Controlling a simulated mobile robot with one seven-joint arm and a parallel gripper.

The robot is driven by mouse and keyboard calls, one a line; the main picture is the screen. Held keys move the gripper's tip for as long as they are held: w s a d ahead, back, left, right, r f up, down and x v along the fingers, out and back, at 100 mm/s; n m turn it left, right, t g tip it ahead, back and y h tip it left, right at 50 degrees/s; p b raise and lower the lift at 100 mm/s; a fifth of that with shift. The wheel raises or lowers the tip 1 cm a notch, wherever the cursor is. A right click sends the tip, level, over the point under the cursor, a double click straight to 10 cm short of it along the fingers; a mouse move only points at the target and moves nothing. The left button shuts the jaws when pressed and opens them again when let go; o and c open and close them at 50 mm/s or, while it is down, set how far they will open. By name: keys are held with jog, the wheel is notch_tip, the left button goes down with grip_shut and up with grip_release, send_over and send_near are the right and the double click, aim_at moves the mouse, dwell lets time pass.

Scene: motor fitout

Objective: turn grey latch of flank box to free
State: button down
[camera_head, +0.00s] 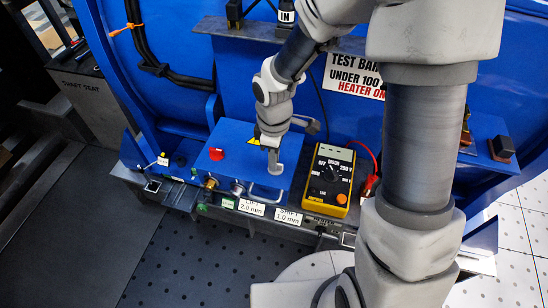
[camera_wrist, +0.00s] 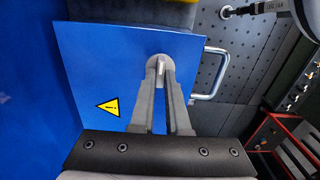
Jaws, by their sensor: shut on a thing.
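The flank box (camera_head: 237,150) is a blue box on the ledge in the head view, and its flat blue face (camera_wrist: 115,60) fills the middle of the wrist view. The grey latch (camera_wrist: 152,66) is a small round grey piece with a light tab, near one edge of that face. In the head view the latch (camera_head: 275,168) shows just below my gripper (camera_head: 272,150). In the wrist view my gripper (camera_wrist: 162,72) has its fingertips together on the latch's tab. The fingers hide part of the latch.
A yellow multimeter (camera_head: 330,180) stands right of the box. A red knob (camera_head: 216,154) sits on the box's left part. A metal handle (camera_wrist: 213,73) juts from the box's edge. Labels (camera_head: 251,207) line the ledge front. A perforated dark floor (camera_head: 190,260) lies below.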

jog(key=c, duration=0.9)
grip_release()
notch_tip(320, 180, up, 17)
jog(key=p, duration=0.2)
jog(key=shift+r+p, duration=0.2)
jog(key=shift+p, duration=0.1)
jog(key=s+d+r+m+t, duration=0.5)
jog(key=s+d+r+m, duration=0.4)
jog(key=s+d+m, duration=0.2)
jog(key=s+m, duration=0.2)
jog(key=m, duration=0.1)
jog(key=shift+r+t, duration=0.3)
jog(key=shift+r, duration=0.05)
